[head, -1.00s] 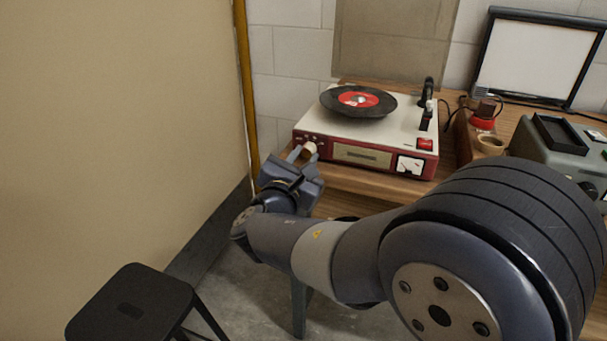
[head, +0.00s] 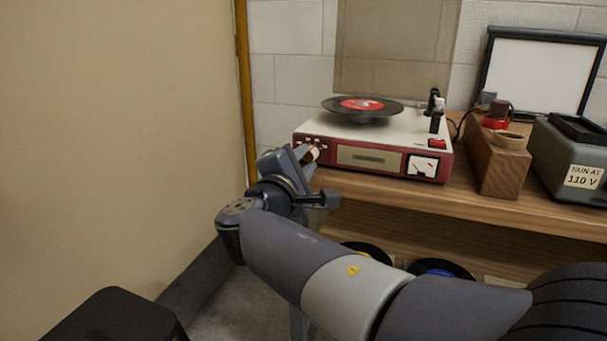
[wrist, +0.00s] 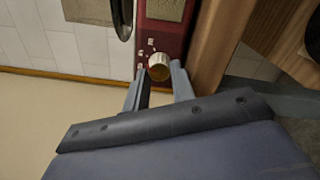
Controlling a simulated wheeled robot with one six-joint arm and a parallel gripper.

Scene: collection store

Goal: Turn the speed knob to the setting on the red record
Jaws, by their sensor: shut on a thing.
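A record player with a cream top and dark red front (head: 430,165) stands on the wooden shelf. A black record with a red label (head: 362,104) lies on its platter; the label's print is too small to read. The fingers hide part of the knob.
A grey box labelled "RUN AT 110 V" (head: 567,178) and a wooden block (head: 497,165) holding small items stand right of the player. More records (head: 440,268) are below the shelf. A beige wall panel (head: 120,130) is close at left, a black stool (head: 110,318) below it.

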